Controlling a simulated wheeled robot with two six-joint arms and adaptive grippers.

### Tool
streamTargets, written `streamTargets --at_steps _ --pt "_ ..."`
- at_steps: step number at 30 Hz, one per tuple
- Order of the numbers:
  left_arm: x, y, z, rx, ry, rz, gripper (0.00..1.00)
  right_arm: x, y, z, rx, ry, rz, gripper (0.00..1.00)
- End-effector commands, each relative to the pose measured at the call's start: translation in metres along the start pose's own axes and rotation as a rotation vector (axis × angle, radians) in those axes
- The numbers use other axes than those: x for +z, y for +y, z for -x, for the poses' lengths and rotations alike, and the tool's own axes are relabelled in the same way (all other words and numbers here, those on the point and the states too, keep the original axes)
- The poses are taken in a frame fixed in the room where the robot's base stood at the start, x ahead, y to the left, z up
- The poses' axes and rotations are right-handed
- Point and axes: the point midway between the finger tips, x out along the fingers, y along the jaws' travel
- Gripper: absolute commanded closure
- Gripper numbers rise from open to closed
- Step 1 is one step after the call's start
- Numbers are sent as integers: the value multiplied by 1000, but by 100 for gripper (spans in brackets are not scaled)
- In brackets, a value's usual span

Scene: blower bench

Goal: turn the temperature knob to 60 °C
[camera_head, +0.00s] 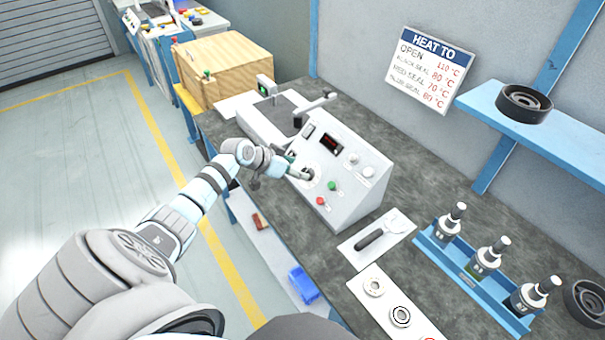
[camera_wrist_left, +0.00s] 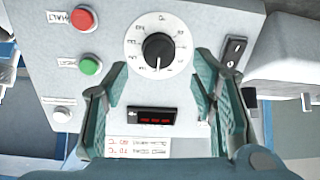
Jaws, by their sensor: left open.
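The temperature knob (camera_wrist_left: 158,47) is black and sits in a white round dial (camera_wrist_left: 133,42) on the sloped control panel (camera_head: 340,205). In the left wrist view its white pointer line points down toward the red-digit display (camera_wrist_left: 152,116); I cannot read the dial numbers surely. My left gripper (camera_wrist_left: 160,72) is open, with one green finger on either side below the knob, and I see no contact. In the head view the left gripper (camera_head: 297,172) is at the panel's left part and hides most of the knob. My right gripper is not in view.
Green (camera_wrist_left: 91,65) and red (camera_wrist_left: 83,18) buttons lie left of the dial, a black rocker switch (camera_wrist_left: 235,51) right. A heat chart (camera_head: 425,70) hangs on the wall. A blue rack (camera_head: 470,275) of bottles and a black-handled tool (camera_head: 377,238) lie on the bench.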

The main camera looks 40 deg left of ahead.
Motion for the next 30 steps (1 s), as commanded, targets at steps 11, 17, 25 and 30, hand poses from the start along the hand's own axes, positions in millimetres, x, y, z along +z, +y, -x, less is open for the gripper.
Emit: streamTargets --at_steps 11,17,25,30 --pt "1 0 -50 -2 0 -1 48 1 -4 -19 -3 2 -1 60" --pt "1 -1 -49 -2 0 -1 49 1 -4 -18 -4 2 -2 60" --pt "1 -1 -49 -3 0 0 93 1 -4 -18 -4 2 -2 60" --pt "1 -1 -49 -3 -1 3 96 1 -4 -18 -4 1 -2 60"
